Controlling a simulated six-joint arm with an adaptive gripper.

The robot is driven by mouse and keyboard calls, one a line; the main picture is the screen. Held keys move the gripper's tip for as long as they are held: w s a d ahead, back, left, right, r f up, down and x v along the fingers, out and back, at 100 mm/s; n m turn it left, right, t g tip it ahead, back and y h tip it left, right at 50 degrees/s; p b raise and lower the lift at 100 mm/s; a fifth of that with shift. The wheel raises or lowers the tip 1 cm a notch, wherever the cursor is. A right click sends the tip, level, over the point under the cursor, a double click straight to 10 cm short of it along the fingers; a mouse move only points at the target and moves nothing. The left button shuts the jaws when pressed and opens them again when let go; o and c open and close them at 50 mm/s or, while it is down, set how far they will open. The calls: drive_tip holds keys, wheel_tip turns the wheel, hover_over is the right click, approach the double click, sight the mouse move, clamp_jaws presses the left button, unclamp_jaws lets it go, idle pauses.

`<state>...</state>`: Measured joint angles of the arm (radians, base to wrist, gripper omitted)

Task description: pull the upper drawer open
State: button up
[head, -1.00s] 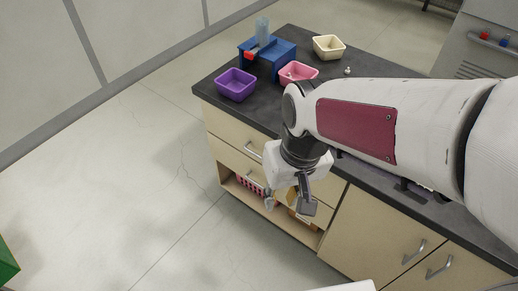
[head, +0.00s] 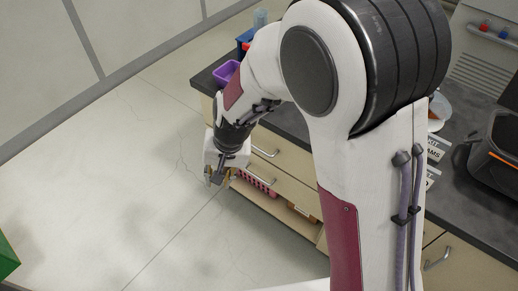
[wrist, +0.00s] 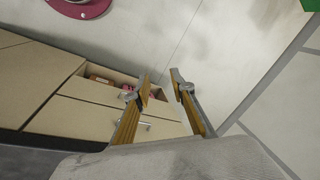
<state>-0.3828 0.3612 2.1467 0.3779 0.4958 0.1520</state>
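The upper drawer (head: 287,155) is a pale wood front just under the dark worktop, with a metal bar handle (head: 265,152). It looks shut. The lower drawer (head: 292,187) below it has a similar handle (head: 262,179). My gripper (head: 217,182) points down in front of the cabinet's left end, left of both handles and apart from them. In the wrist view my gripper (wrist: 163,91) is open, with nothing between its two fingers. A handle (wrist: 146,127) shows partly behind one finger there; I cannot tell which drawer it belongs to.
A pink basket (head: 258,186) stands in the open shelf under the drawers. A purple bin (head: 226,73) is on the worktop (head: 285,118). My arm hides much of the worktop.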

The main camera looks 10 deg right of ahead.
drive_tip(key=w+a+f+m+t, duration=0.1)
drive_tip(key=w+a+f+m, duration=0.15)
drive_tip(key=f, duration=0.25)
drive_tip(key=w+a+f+m, duration=0.1)
drive_tip(key=w+a+f, duration=0.25)
drive_tip(key=f, duration=0.25)
drive_tip(key=w+a+f+m+t, duration=0.1)
drive_tip(key=w+a+f+m, duration=0.1)
drive_tip(key=w+f, duration=0.25)
drive_tip(key=m+t+h, duration=0.8)
drive_tip(key=m+h, duration=0.6)
drive_tip(key=m, duration=0.6)
approach(259, 149)
drive_tip(key=w+d+f, duration=0.1)
drive_tip(key=w+d, duration=0.1)
drive_tip(key=shift+s+a+m, duration=0.15)
drive_tip(key=shift+s+m, duration=0.05)
drive_tip(key=shift+m, duration=0.05)
drive_tip(key=shift+x, duration=3.9)
